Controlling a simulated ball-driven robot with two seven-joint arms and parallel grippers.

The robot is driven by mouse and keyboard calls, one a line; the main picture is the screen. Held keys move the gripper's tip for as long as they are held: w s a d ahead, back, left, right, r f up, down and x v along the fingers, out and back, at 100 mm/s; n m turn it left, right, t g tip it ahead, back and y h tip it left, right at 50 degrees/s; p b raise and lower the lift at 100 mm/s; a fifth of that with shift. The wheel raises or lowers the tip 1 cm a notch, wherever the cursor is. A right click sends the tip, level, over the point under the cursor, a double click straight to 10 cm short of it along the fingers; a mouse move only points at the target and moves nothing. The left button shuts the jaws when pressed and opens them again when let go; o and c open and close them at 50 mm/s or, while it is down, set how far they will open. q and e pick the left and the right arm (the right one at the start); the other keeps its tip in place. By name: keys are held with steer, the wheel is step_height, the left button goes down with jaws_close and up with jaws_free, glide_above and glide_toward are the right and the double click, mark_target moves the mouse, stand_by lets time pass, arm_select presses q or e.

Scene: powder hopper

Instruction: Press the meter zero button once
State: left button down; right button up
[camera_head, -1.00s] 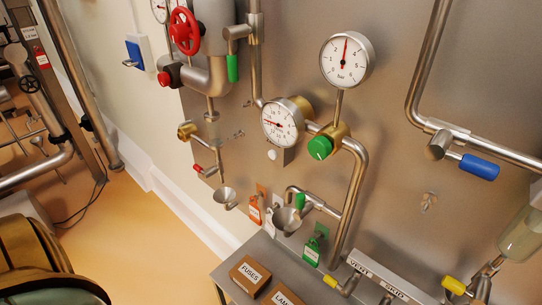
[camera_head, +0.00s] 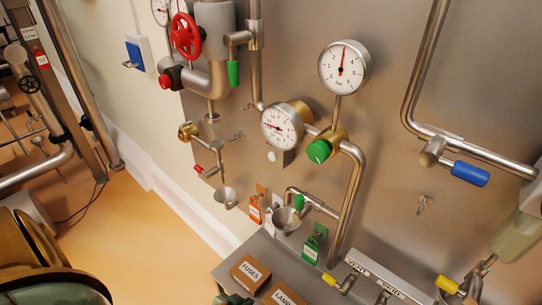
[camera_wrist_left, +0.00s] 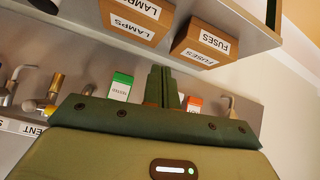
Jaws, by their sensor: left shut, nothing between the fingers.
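The meter is a round white dial (camera_head: 281,124) on a steel body, mounted on the pipework at the middle of the head view. A small white round button (camera_head: 271,156) shows just below its dial; I take this as the zero button. Nothing touches it. My left gripper (camera_head: 224,296) shows only as dark green parts at the bottom edge of the head view, well below the button, beside the boxes. In the left wrist view its two fingers (camera_wrist_left: 161,86) are together and empty. The button is not visible in that view. My right gripper is not in view.
A shelf (camera_head: 262,250) holds a FUSES box (camera_head: 250,271) and a LAMPS box (camera_head: 284,295), close to my left gripper.

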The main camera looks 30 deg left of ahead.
arm_select(q)
steer(key=w+r+n+t, duration=0.5)
steer(key=w+r, duration=0.6)
steer(key=r, duration=0.3)
steer(key=n+t+y+p, duration=0.1)
steer(key=n+t+y, duration=0.6)
steer(key=n, duration=1)
glide_toward(272, 157)
steer(key=s+r+g+y, duration=0.1)
steer(key=s+r, duration=0.1)
steer(key=a+n+g+y, duration=0.1)
steer(key=n, duration=0.2)
steer(key=s+a+n+g+y, duration=0.1)
steer(key=n+y, duration=0.1)
steer(key=n, duration=0.1)
steer(key=s+a+n+g+y, duration=0.1)
steer(key=n+y, duration=0.1)
steer(key=n, duration=0.1)
steer(key=shift+a+r+g, duration=0.3)
steer(key=shift+r, duration=0.1)
steer(key=w+d+b, duration=0.1)
steer(key=w+b, duration=0.2)
steer(key=w, duration=0.5)
steer(key=shift+w+d+b, duration=0.15)
steer(key=shift+w+b, duration=0.15)
steer(key=shift+w, duration=0.05)
